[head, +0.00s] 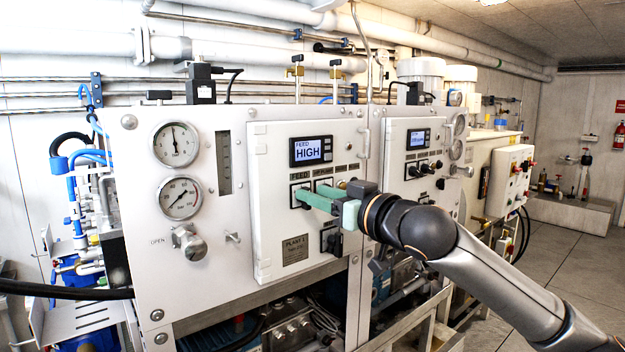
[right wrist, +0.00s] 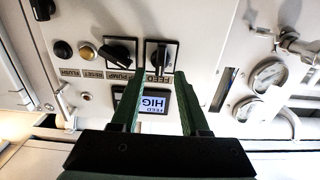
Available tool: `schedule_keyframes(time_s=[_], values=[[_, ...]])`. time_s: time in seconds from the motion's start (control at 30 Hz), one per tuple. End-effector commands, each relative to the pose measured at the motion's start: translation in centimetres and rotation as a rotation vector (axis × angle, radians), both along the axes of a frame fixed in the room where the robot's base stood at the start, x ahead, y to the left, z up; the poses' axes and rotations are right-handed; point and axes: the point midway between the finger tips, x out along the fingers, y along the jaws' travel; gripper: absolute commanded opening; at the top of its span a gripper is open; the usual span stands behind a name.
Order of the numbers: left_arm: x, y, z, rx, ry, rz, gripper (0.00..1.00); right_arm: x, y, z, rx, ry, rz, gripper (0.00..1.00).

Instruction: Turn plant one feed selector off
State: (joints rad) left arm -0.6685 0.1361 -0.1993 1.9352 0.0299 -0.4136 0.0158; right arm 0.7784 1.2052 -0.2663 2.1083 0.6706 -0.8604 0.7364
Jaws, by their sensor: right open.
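The plant one panel (head: 262,190) is a white door with a small screen (head: 311,150) reading "FEED HIGH". The plant one feed selector (right wrist: 158,57) is a black knob on a square plate under the word FEED. In the right wrist view the panel is upside down and the knob's handle looks roughly vertical. My right gripper (head: 308,190) has green fingers pointing at this selector and partly hiding it in the head view. In the right wrist view the open fingers (right wrist: 159,76) are on either side of the selector's line; contact cannot be told. My left gripper is not in view.
The pump selector (right wrist: 119,52) sits beside the feed selector, with reset (right wrist: 88,52) and flush (right wrist: 62,49) buttons farther along. A lower black selector (head: 331,240) is under my gripper. Two gauges (head: 176,145) are at left. A second, similar panel (head: 412,165) stands to the right.

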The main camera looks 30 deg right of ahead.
Motion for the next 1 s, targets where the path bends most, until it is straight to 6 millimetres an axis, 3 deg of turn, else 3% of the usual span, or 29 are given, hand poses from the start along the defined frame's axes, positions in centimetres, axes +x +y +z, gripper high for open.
schedule_keyframes(time_s=[0.2,0.53,0.9,1.0], values=[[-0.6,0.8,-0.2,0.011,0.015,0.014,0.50,1.8,0.1,0.1,0.001,-0.001,-0.001,0.45],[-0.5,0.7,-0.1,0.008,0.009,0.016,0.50,2.0,0.1,0.0,-0.001,0.000,-0.001,0.44],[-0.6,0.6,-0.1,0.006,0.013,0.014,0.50,2.0,0.1,0.0,-0.001,0.000,-0.001,0.02],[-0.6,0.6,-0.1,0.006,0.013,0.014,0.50,2.0,0.1,0.0,-0.001,0.000,-0.001,0.00]])
